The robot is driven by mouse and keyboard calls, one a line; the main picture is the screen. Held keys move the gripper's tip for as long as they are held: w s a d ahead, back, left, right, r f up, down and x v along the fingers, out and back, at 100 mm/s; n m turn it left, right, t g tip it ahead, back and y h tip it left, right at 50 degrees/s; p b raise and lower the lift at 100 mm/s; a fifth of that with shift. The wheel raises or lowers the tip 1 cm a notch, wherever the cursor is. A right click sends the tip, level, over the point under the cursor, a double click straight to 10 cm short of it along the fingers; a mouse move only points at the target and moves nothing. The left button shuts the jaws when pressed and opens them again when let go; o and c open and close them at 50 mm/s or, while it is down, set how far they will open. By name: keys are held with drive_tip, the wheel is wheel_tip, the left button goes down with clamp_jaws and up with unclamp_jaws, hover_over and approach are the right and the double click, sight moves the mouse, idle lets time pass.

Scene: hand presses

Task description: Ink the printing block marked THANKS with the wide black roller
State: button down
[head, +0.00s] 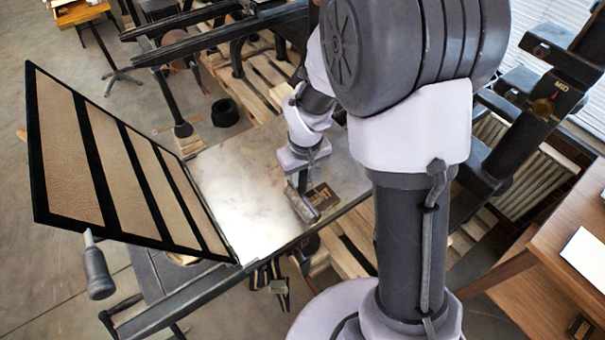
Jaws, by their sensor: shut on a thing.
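My gripper (302,181) is over the right part of the press bed (245,205), pointing down. It is shut on a dark roller (303,208), which I take to be the wide black roller; its handle is mostly hidden by the fingers. The roller is low over the bed, at the left edge of a small brown block with dark raised marks (323,196). The lettering on the block is too small to read, so I cannot tell if it says THANKS. I cannot tell whether the roller touches the block.
A hinged frame with tan panels (115,165) stands tilted up left of the bed. A wooden table with white paper (588,258) and a small dark block (580,327) is at the right. Press bars (540,105) rise at the upper right. The bed's left part is bare.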

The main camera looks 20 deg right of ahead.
drive_tip(key=shift+f+b, duration=0.35)
drive_tip(key=shift+f, duration=0.05)
idle(0.6)
drive_tip(key=shift+d, duration=0.1)
